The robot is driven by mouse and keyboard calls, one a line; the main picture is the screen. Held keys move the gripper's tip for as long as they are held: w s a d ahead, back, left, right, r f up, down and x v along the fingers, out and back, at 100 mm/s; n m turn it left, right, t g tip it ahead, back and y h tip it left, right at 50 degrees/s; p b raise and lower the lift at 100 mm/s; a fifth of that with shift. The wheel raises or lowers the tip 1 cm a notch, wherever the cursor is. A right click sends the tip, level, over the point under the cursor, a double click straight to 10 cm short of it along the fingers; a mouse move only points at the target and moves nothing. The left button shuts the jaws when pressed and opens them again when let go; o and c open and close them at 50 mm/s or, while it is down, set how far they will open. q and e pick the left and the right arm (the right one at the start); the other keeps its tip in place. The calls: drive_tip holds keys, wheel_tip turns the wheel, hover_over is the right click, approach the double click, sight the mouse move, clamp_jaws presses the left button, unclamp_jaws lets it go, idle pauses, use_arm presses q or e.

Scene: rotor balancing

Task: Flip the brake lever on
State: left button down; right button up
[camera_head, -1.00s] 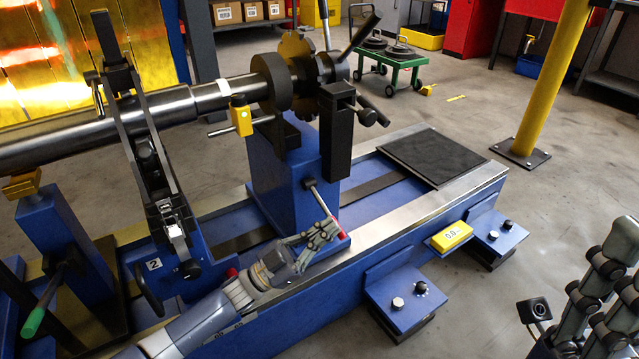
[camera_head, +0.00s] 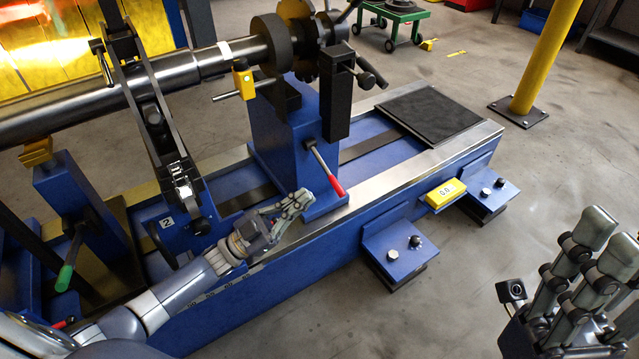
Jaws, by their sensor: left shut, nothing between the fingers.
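A lever with a thin metal rod and a red handle (camera_head: 336,185) juts from the front of the blue pedestal (camera_head: 285,140), slanting down to the right. My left gripper (camera_head: 308,198) is shut and empty over the bed's near side. Its tips are left of and slightly below the red handle, with a small gap in the picture. The whole handle is visible. My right gripper (camera_head: 606,245) is at the lower right, far from the lever, its fingers apart and empty.
A steel shaft (camera_head: 130,95) with dark discs runs above the blue bed. A green-handled lever (camera_head: 65,277) stands at the left.

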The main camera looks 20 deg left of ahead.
use_arm(q)
drive_tip(key=shift+v, duration=1.6)
drive_tip(key=shift+r, duration=0.1)
